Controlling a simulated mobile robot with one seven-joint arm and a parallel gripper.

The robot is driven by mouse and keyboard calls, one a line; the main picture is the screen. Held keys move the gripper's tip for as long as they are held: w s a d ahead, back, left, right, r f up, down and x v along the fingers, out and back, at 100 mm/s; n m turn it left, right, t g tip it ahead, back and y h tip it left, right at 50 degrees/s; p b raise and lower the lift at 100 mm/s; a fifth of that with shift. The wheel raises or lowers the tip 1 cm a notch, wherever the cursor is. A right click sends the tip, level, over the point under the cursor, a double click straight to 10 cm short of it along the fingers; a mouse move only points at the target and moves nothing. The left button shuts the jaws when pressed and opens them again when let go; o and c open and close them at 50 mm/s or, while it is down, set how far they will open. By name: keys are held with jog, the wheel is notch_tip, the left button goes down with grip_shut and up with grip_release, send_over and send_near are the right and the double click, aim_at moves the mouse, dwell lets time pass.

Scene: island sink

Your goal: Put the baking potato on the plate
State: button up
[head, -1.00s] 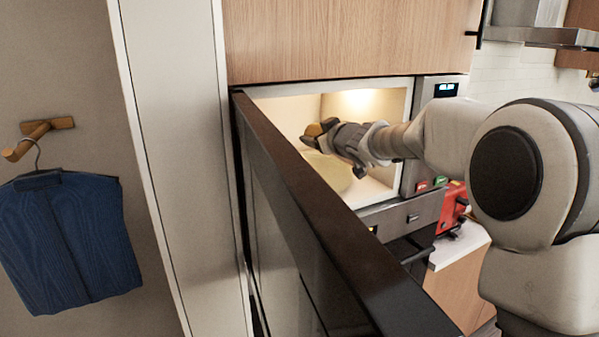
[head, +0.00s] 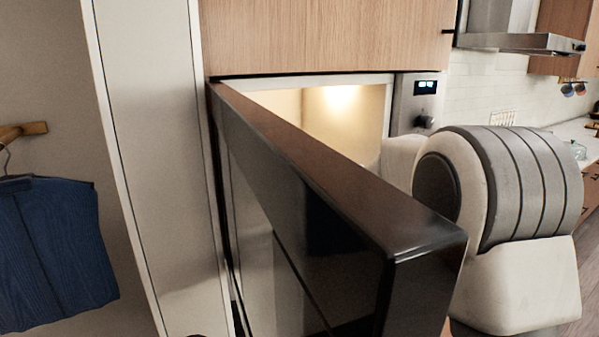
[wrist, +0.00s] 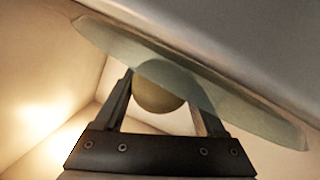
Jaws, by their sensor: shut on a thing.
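My gripper (wrist: 162,80) shows in the wrist view and is shut on the baking potato (wrist: 159,100), a round, dull brown thing between the fingers. A pale green, see-through disc (wrist: 255,118), which may be the plate, runs slantwise across the wrist view. It overlaps the potato's upper part in the picture; I cannot tell whether they touch. In the head view the potato, disc and gripper are hidden behind the microwave door.
The microwave (head: 345,115) is lit inside. Its dark open door (head: 330,190) juts toward me, close to my arm. A tall pale panel (head: 150,160) and a hanging blue garment (head: 55,250) are at left. A range hood (head: 520,42) is at right.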

jog(key=o, duration=1.3)
jog(key=shift+f, duration=0.15)
jog(key=shift+r, duration=0.25)
jog(key=v, duration=1.2)
jog(key=shift+s+d, duration=0.1)
jog(key=s+d+m+g+h, duration=0.2)
jog(key=s+d+m+h, duration=0.45)
jog(key=s+d, duration=0.45)
jog(key=s+f+m+g, duration=0.1)
jog(key=s+f+g, duration=0.2)
jog(key=s, duration=0.8)
jog(key=s+d+f+m+g, duration=0.1)
jog(key=s+f, duration=0.5)
jog(key=s, duration=0.6)
jog(key=m+g, duration=0.1)
jog(key=g, duration=0.1)
jog(key=shift+s+d+g, duration=0.2)
jog(key=shift+s+g, duration=0.05)
jog(key=shift+g, duration=0.05)
jog(key=shift+f+h, duration=0.1)
jog(key=shift+h, duration=0.15)
